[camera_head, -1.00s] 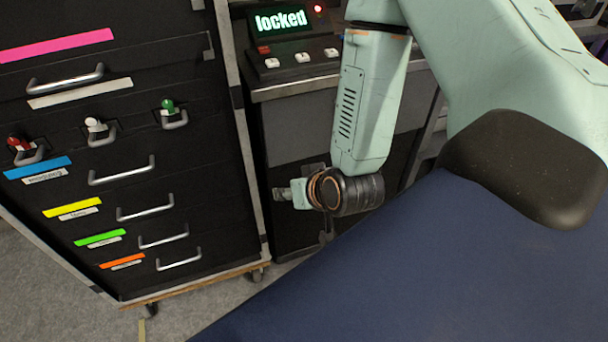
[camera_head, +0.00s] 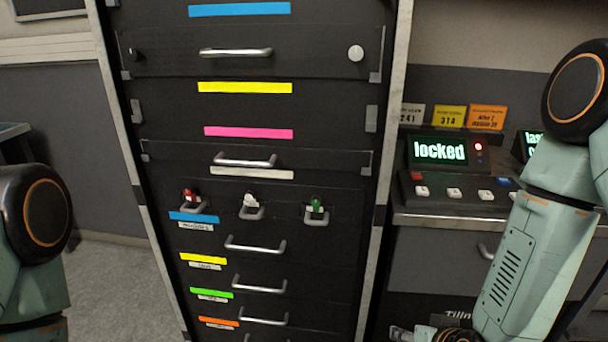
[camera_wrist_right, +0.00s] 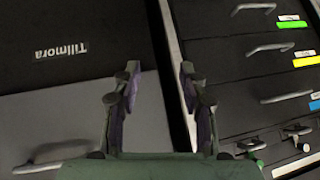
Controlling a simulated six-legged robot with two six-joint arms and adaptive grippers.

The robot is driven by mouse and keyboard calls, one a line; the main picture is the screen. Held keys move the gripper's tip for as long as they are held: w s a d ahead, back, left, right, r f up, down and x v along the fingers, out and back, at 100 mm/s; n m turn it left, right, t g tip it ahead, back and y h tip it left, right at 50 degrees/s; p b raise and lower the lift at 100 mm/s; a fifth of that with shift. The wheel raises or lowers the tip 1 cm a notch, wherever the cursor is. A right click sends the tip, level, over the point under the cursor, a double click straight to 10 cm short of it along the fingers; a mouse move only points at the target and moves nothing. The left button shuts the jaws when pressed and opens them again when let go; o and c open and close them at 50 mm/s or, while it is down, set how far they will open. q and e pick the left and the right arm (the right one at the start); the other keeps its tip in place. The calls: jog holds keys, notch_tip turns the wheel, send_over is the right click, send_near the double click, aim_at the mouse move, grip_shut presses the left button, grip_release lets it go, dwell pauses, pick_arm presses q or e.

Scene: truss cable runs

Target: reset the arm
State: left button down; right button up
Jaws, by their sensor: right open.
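My right arm (camera_head: 518,260) hangs down at the right of the head view. Its gripper (camera_head: 402,333) shows only in part at the bottom edge there. In the right wrist view the right gripper (camera_wrist_right: 158,85) is open, its two fingers apart with nothing between them. Beyond the fingers are a dark panel marked "Tillmora" and the edge of the black drawer cabinet. Part of my left arm (camera_head: 35,240) shows at the left edge of the head view. The left gripper is out of view.
The black drawer cabinet (camera_head: 320,165) stands in the middle, with metal handles and red, white and green fittings (camera_head: 314,206). Right of it is a console (camera_head: 440,192) whose screen reads "locked" (camera_head: 440,151). Bare floor (camera_head: 118,280) lies left of the cabinet.

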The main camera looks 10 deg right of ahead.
jog(key=s+a+f+n+g, duration=0.1)
jog(key=s+f+g, duration=0.3)
jog(key=s, duration=0.7)
jog(key=s+a+f+n+g, duration=0.2)
jog(key=s+f, duration=0.5)
jog(key=s, duration=0.4)
jog(key=shift+s+a+g, duration=0.4)
jog(key=shift+a+g, duration=0.05)
jog(key=shift+g, duration=0.75)
